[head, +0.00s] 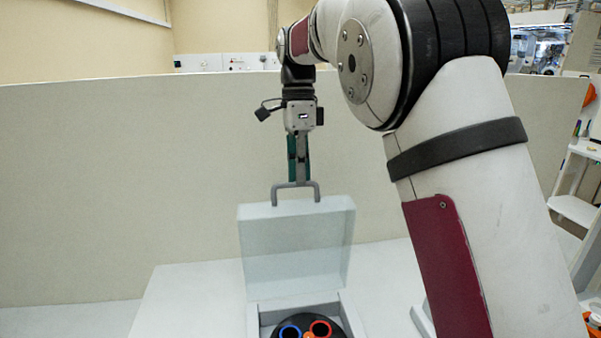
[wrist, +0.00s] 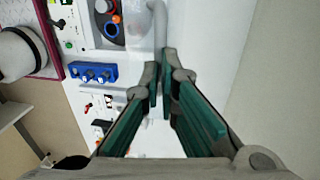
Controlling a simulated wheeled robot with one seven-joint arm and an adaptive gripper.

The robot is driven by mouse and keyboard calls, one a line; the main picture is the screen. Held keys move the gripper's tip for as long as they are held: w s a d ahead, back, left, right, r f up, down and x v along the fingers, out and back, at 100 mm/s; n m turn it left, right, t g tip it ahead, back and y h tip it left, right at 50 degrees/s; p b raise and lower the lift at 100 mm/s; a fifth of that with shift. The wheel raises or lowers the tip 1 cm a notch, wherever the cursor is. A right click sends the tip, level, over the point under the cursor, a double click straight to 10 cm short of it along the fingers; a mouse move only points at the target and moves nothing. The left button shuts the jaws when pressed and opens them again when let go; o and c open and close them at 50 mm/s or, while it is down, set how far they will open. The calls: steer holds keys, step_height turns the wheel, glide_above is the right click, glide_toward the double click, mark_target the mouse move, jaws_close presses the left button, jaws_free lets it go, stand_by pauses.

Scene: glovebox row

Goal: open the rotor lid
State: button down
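The rotor lid (head: 297,245) is a pale translucent panel, standing upright at the back of a white box (head: 252,318). A grey handle (head: 275,192) projects from its top edge. My gripper (head: 297,182) points down at the middle of the handle. In the wrist view, its green-padded fingers (wrist: 161,82) are close together around a pale grey bar, which looks like the handle. The black rotor (head: 283,320), with a blue ring and a red ring, shows uncovered in the box. It also shows in the wrist view (wrist: 101,22). Its near part is cut off in the head view.
A pale partition wall (head: 120,190) stands behind the lid. In the wrist view, a blue block with several round knobs or caps (wrist: 92,72) sits beside the box. White shelves (head: 575,210) stand at the far right. The white surface (head: 185,300) left of the box is clear.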

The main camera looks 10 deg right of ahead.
step_height(320, 180, down, 2)
steer(key=shift+s+f+g, duration=0.15)
steer(key=shift+f+g, duration=0.1)
steer(key=shift+g, duration=0.05)
steer(key=c, duration=1.7)
jaws_free()
steer(key=shift+w+f, duration=0.15)
steer(key=shift+w, duration=0.1)
steer(key=shift+s+r, duration=0.2)
steer(key=shift+r, duration=0.1)
steer(key=shift+v, duration=3.75)
